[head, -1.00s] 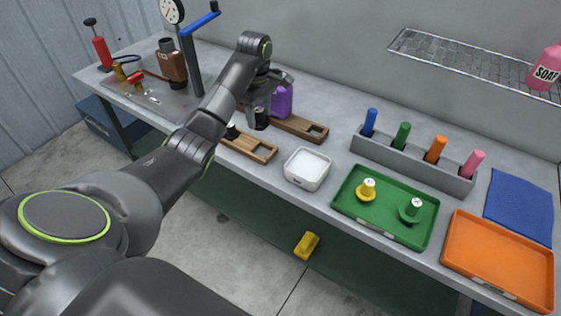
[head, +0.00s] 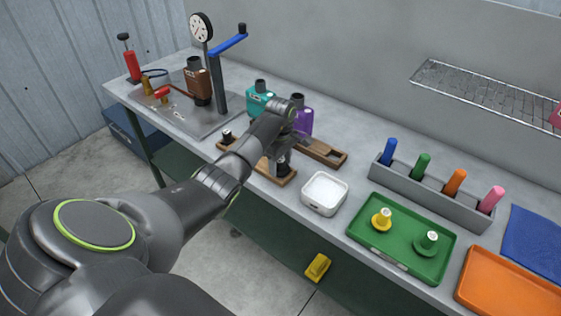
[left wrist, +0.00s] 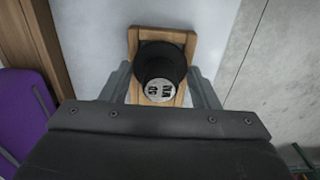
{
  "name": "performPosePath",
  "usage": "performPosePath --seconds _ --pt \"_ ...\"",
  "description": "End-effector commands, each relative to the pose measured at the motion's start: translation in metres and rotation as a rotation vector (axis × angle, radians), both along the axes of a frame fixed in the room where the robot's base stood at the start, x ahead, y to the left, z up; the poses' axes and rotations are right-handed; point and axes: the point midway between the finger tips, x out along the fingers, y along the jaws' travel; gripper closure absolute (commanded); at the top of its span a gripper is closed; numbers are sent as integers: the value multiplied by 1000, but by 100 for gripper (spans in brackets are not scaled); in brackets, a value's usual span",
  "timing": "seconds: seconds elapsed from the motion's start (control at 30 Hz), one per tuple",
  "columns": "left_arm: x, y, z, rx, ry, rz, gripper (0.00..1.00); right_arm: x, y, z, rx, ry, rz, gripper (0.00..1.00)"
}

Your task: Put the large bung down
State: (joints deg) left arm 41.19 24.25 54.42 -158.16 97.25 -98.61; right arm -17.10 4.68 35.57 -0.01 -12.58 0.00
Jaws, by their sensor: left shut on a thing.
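The large bung (left wrist: 161,75) is black with a round, marked white label on its end. In the left wrist view it sits between the two fingers of my left gripper (head: 283,165), which is shut on it. It is over the end of a light wooden rack (head: 262,168). In the head view that is the rack's right end, and the gripper is low there. I cannot tell whether the bung touches the rack. A smaller black bung (head: 227,138) stands at the rack's left end. My right gripper is not in view.
A purple muffler (head: 304,122) and a teal muffler (head: 260,97) stand behind my arm, near another wooden rack (head: 325,151). A white tray (head: 324,207) is just right of the gripper. A green tray (head: 387,265) lies farther right. The table's front edge is close.

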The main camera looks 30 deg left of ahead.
Motion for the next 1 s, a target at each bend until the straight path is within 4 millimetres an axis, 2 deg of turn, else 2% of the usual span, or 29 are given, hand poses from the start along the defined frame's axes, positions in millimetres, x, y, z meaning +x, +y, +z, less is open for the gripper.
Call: performPosePath --seconds 0.33,0.37,0.5,0.8,1.0 --pt "0 0 -9 0 -1 0 81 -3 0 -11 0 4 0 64" --pt "0 0 -8 0 -1 0 42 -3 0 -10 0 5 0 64" --pt "0 0 -7 0 0 0 24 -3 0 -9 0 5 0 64" --pt "0 0 -7 0 0 0 23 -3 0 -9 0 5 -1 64" --pt "0 0 6 0 0 0 23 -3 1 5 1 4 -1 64"
